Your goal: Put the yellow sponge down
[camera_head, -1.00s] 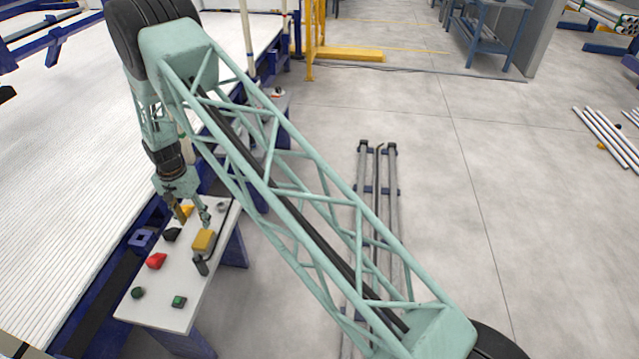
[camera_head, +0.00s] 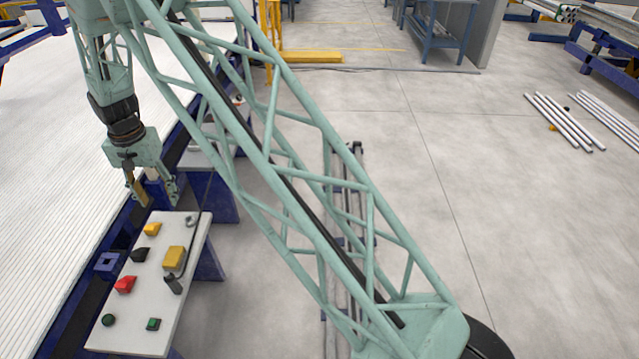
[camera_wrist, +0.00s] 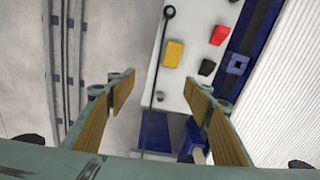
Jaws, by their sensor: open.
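The yellow sponge (camera_head: 174,258) looks like a rectangular block and lies on a small white table (camera_head: 140,318). It also shows in the wrist view (camera_wrist: 173,53), beyond my fingertips. My gripper (camera_head: 157,196) is open and empty, pointing down above the far end of the white table, apart from the sponge. In the wrist view my two fingers (camera_wrist: 158,86) stand wide apart with only floor and table between them. A smaller yellow piece (camera_head: 152,229) lies beside the sponge, nearer the gripper.
A black piece (camera_head: 141,255), a red piece (camera_head: 125,285), two green pieces and a dark handled tool (camera_head: 173,284) share the table. A large white slatted bed (camera_head: 40,190) with a blue frame runs along the left. Pipes (camera_head: 565,122) lie on the floor at right.

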